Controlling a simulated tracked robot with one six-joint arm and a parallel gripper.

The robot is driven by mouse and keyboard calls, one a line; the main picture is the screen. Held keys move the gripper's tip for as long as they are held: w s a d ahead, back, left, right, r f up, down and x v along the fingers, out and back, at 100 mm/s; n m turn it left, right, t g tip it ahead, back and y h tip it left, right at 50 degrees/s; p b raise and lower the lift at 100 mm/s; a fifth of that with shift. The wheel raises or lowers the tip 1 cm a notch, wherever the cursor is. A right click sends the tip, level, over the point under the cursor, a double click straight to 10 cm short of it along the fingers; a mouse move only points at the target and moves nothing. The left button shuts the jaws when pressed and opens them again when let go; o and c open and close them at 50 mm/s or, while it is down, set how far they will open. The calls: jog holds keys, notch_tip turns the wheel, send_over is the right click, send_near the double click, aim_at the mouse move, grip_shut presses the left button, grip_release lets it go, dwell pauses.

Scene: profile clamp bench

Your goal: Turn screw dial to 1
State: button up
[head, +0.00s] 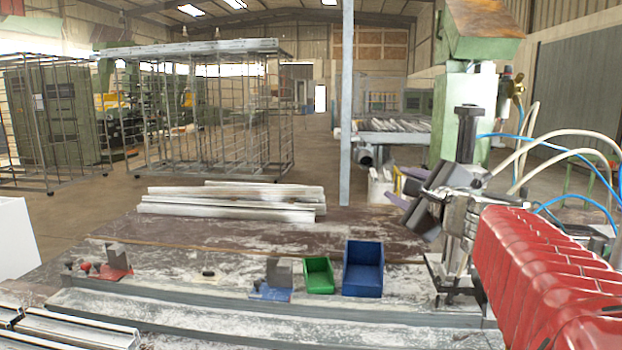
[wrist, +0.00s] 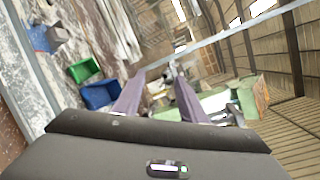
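I cannot clearly make out a screw dial or its numbers in either view. In the head view, a red clamp block (head: 113,272) with small red and dark knobs (head: 85,267) sits at the left of the bench rail, too small to read. A blue clamp block (head: 271,292) sits further right on the rail; a blue block also shows at the upper left of the wrist view (wrist: 38,38). My gripper (head: 391,186) is raised above the bench's right side, well away from both blocks. In the wrist view its two purple fingers (wrist: 160,77) are apart with nothing between them.
A green bin (head: 319,275) and a blue bin (head: 363,268) stand right of the blue clamp block. Metal profiles (head: 230,202) lie at the bench's back, others (head: 70,330) at front left. A green machine with hoses (head: 470,110) stands behind my arm. Air above the bench's middle is free.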

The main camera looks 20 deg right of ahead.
jog(key=s+d+f+m+h, duration=0.2)
jog(key=s+d+m+h, duration=0.3)
jog(key=s+d+m, duration=0.7)
jog(key=d, duration=0.3)
jog(key=shift+s+d+f+g+h, duration=0.2)
jog(key=shift+d+f+g+h, duration=0.1)
jog(key=shift+g, duration=0.1)
